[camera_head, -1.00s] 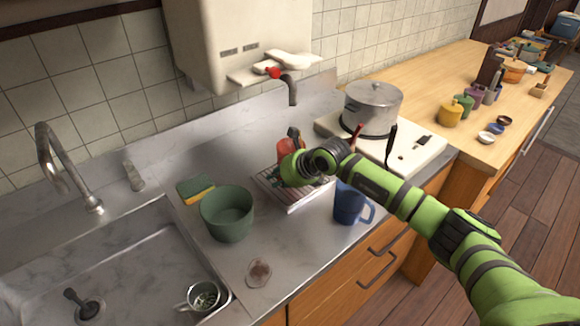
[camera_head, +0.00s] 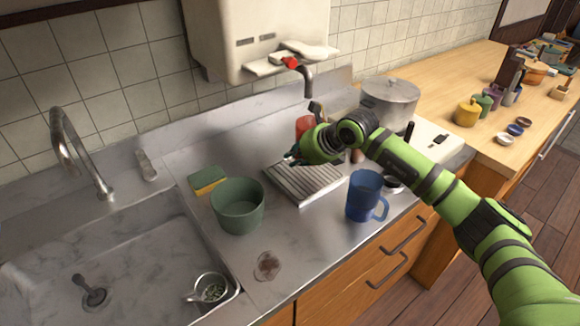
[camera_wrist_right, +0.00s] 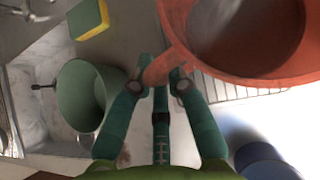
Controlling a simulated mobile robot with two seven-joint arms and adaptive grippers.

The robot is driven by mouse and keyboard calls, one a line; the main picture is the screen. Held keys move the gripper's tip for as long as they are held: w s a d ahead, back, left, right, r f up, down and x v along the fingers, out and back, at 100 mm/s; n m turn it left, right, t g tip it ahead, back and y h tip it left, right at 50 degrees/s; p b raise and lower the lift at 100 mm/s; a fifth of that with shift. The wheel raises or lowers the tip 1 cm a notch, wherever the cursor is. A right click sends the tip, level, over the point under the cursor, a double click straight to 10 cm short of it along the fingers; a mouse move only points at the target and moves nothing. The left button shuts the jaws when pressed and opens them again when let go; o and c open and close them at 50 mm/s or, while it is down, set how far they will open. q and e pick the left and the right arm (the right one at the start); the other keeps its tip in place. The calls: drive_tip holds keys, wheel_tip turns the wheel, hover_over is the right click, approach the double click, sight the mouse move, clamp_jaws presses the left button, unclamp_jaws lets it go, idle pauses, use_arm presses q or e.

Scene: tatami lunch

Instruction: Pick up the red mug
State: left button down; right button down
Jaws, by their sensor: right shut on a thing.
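The red mug (camera_head: 305,124) is raised above the drying rack in the head view, partly hidden behind my right gripper (camera_head: 294,154). In the right wrist view the red mug (camera_wrist_right: 262,72) fills the upper right, with its open top and inside showing. The green fingers of my right gripper (camera_wrist_right: 161,78) are shut on its handle. The mug looks clear of the rack. My left gripper is in neither view.
A ribbed drying rack (camera_head: 305,185) lies below the mug. A green pot (camera_head: 238,208), a sponge (camera_head: 208,180) and a blue mug (camera_head: 363,198) stand near it. A lidded steel pot (camera_head: 390,103) is behind right. The sink (camera_head: 60,245) is at left.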

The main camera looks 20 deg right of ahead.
drive_tip(key=s+d+r+b, duration=0.3)
drive_tip(key=d+r, duration=0.3)
drive_tip(key=d, duration=0.3)
drive_tip(key=shift+d, duration=0.35)
drive_tip(key=shift+s+r, duration=0.15)
idle(1.4)
